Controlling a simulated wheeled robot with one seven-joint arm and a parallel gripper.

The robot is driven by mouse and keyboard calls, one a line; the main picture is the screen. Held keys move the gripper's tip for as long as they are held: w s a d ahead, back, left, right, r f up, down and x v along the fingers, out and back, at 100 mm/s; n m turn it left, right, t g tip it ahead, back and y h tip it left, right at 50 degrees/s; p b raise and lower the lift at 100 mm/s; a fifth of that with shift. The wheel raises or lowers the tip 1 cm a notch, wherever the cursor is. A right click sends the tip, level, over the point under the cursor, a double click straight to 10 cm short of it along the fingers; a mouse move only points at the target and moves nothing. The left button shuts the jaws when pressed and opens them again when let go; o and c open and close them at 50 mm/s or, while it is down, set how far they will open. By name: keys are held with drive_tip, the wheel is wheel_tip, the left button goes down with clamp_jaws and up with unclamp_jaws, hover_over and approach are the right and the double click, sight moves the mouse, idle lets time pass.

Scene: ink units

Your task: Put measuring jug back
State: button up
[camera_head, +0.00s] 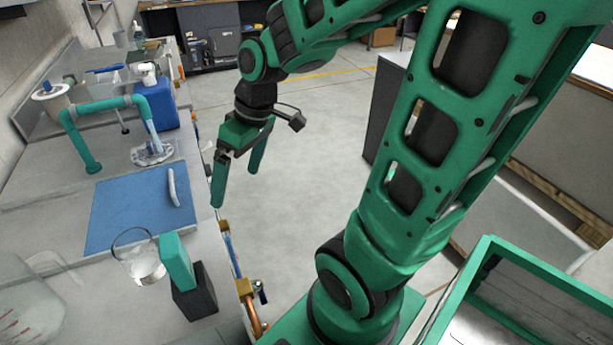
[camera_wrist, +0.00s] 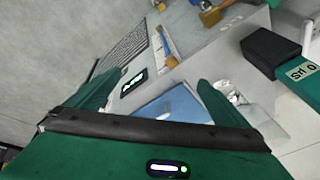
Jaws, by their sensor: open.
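A large clear jug with red marks (camera_head: 28,305), which looks like the measuring jug, stands on the bench at the lower left of the head view, partly cut off by the frame. A smaller clear glass vessel (camera_head: 140,262) stands by the near edge of the blue mat (camera_head: 130,212). My gripper (camera_head: 236,188) is open and empty, in the air at the bench's right edge, well apart from both. In the wrist view, the gripper (camera_wrist: 160,98) has its fingers spread, with a blue patch between them. A clear item (camera_wrist: 232,92) beside the right finger is too small to identify.
A green pipe (camera_head: 100,106) and blue container (camera_head: 160,105) are farther back. A white stick (camera_head: 173,187) lies on the mat.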

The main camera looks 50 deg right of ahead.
drive_tip(key=s+d+r+m+g+h, duration=0.1)
drive_tip(key=s+d+m+g+h, duration=0.1)
drive_tip(key=s+d+m, duration=0.8)
drive_tip(key=s+d, duration=0.2)
drive_tip(key=s, duration=0.3)
drive_tip(key=shift+s+d+h, duration=0.15)
drive_tip(key=shift+s+h, duration=0.1)
drive_tip(key=shift+h, duration=0.05)
drive_tip(key=shift+w+f, duration=0.25)
drive_tip(key=shift+w, duration=0.45)
